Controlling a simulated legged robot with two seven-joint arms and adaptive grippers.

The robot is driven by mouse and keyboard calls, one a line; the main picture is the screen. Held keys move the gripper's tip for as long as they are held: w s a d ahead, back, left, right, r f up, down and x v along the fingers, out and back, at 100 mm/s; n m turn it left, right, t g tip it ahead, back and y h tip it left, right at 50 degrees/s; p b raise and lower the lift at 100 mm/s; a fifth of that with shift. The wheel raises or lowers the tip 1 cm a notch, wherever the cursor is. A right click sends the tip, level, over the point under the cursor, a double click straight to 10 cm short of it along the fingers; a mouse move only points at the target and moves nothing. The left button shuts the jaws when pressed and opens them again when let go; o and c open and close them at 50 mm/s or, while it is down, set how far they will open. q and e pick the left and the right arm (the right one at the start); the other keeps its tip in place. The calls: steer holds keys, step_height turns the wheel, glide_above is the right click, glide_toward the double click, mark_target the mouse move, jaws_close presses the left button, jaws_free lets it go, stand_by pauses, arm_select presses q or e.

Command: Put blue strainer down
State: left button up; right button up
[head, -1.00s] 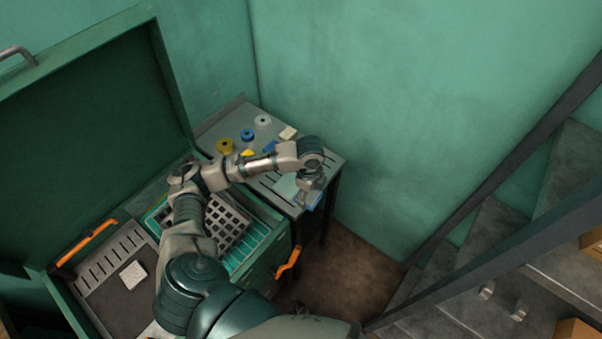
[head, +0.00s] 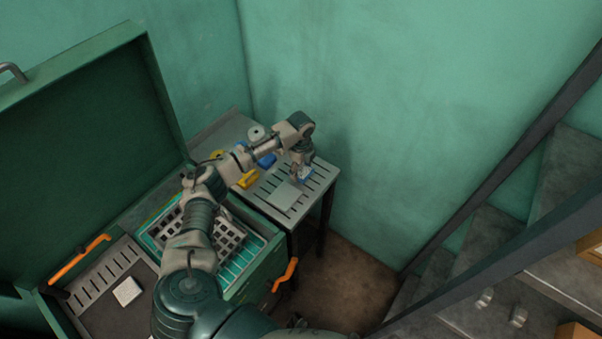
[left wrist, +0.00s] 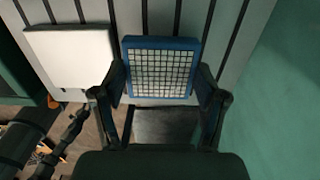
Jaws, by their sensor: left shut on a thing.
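The blue strainer (left wrist: 160,68) has a blue square frame and a pale grid face. It sits between the two fingers of my left gripper (left wrist: 163,85) in the left wrist view, and the gripper is shut on it. In the head view, my left gripper (head: 302,172) is over the right part of the slotted grey table (head: 318,181), with a bit of the strainer's blue (head: 306,175) showing beneath it. I cannot tell whether the strainer touches the table top. My right gripper is not in view.
A pale square plate (head: 284,195) lies on the table left of the strainer; it also shows in the left wrist view (left wrist: 70,55). An open green chest (head: 90,120) is at left.

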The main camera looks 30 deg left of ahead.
mark_target(301, 171)
arm_select(q)
step_height(301, 171, down, 2)
steer(key=shift+f, duration=0.25)
steer(key=shift+d, duration=0.15)
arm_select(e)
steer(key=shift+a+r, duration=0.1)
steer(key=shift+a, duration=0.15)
arm_select(q)
steer(key=shift+f, duration=0.1)
steer(key=o, duration=1.3)
steer(key=shift+o, duration=0.2)
step_height(301, 171, up, 12)
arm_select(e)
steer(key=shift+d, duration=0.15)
